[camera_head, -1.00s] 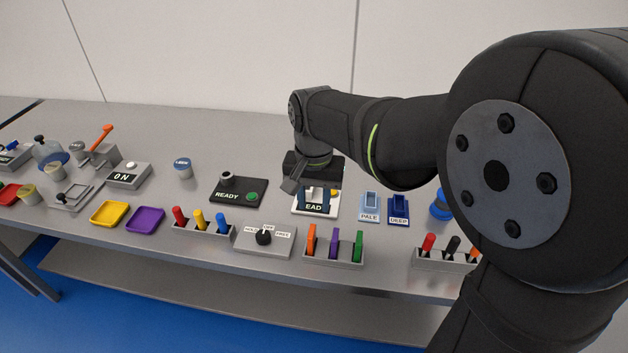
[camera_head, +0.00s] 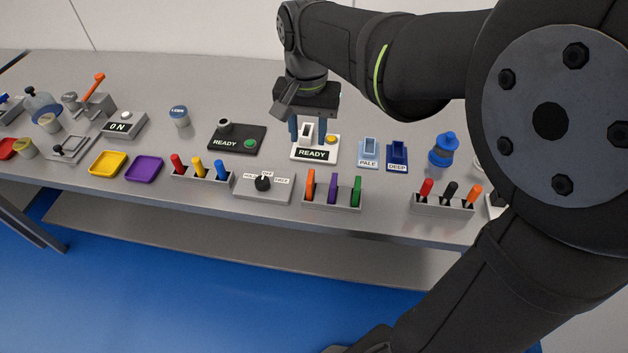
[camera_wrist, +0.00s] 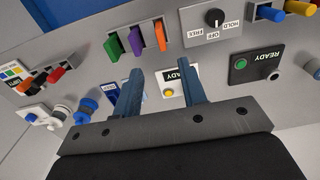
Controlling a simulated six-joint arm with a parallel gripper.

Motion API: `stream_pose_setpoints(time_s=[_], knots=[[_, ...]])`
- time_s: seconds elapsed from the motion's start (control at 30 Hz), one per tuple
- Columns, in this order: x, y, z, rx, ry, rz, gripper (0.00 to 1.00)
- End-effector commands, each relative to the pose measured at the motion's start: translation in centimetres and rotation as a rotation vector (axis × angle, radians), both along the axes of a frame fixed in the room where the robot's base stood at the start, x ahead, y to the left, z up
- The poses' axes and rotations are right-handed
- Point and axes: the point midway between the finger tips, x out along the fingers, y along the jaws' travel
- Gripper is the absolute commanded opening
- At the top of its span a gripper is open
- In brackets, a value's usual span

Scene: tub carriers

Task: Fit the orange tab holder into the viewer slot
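The orange tab holder (camera_head: 310,186) stands upright in the left place of a grey rack (camera_head: 335,208), beside a purple and a green one. It also shows in the wrist view (camera_wrist: 160,36). A white viewer (camera_head: 315,154) labelled READY, with a raised white slot piece (camera_head: 306,132) and a yellow button, stands behind the rack. My gripper (camera_head: 308,133) is over the back of this viewer, its two blue fingers apart. In the wrist view my gripper (camera_wrist: 158,68) has nothing held between the fingers; the viewer (camera_wrist: 178,88) is partly hidden behind one finger.
A black READY box (camera_head: 237,138) stands left of the viewer. The PALE (camera_head: 369,153) and DEEP (camera_head: 397,156) blue holders stand right. A dial box (camera_head: 263,187) is left of the rack. Another rack (camera_head: 443,206) holds red, black and orange pieces.

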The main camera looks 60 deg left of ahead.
Motion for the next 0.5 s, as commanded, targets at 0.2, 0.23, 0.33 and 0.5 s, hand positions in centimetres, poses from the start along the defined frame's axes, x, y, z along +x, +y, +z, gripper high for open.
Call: stream_pose_setpoints(time_s=[0.2,0.23,0.33,0.5], knots=[[0.1,0.0,-3.2,-0.005,0.001,-0.001,0.38],[0.1,0.0,-3.8,-0.004,0.001,-0.001,0.38],[0.1,0.0,-6.1,-0.004,0.001,-0.001,0.38],[0.1,0.0,-9.6,-0.004,0.001,-0.001,0.38]])
